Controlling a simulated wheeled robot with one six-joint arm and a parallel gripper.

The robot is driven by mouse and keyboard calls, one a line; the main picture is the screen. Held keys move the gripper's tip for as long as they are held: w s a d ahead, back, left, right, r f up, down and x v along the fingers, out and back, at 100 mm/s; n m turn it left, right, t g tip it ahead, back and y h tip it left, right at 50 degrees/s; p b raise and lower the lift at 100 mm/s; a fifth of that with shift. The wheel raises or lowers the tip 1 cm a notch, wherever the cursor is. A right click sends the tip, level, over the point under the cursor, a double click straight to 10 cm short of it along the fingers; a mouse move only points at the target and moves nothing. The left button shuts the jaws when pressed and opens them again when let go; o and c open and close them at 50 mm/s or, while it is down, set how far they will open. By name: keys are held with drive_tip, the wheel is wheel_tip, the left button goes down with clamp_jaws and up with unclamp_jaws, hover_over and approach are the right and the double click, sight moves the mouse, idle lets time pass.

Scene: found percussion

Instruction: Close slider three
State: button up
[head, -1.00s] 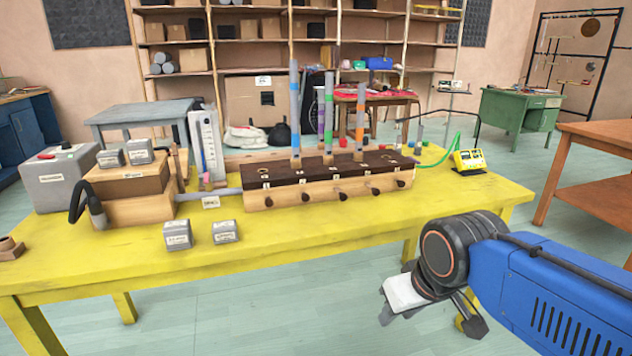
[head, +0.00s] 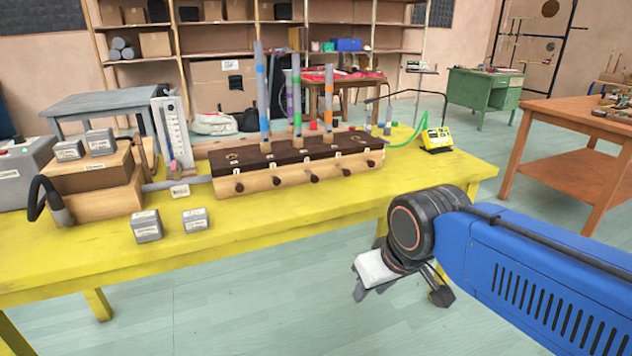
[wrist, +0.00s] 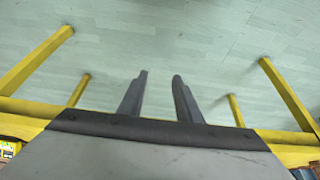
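A long wooden box with a dark top (head: 290,173) stands on the yellow table, with several dark slider knobs along its front. The middle knob (head: 314,178) appears to be slider three; its label is too small to read. My gripper (head: 402,292) hangs beyond the table's front edge, right of and nearer than the box, touching nothing. In the wrist view my gripper (wrist: 160,76) has two fingers apart with only floor between them.
The yellow table (head: 270,235) has bare room in front of the box. Two small grey blocks (head: 147,226) (head: 195,219) lie front left. A yellow device (head: 436,140) with a green cable sits at the right end. A brown table (head: 560,125) stands to the right.

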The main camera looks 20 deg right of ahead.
drive_tip(key=c, duration=0.5)
drive_tip(key=shift+w+r, duration=0.2)
drive_tip(key=shift+w, duration=0.05)
clamp_jaws()
drive_tip(key=w+d+r+n+y, duration=0.1)
drive_tip(key=w+r+n, duration=0.3)
drive_tip(key=w, duration=0.2)
drive_tip(key=w+r+n+y, duration=0.1)
drive_tip(key=w+r+n, duration=0.3)
drive_tip(key=w, duration=0.2)
drive_tip(key=n+t+y, duration=0.1)
drive_tip(key=n+y, duration=0.2)
drive_tip(key=n, duration=0.6)
approach(314, 178)
drive_tip(key=f, duration=0.2)
drive_tip(key=s+a+f, duration=0.1)
drive_tip(key=f, duration=0.1)
drive_tip(key=s+a+f, duration=0.1)
drive_tip(key=f, duration=0.1)
drive_tip(key=shift+s+a, duration=0.1)
drive_tip(key=shift+s, duration=0.15)
drive_tip(key=w, duration=0.3)
drive_tip(key=shift+a+f, duration=0.1)
drive_tip(key=shift+f, duration=0.05)
drive_tip(key=shift+w, duration=0.65)
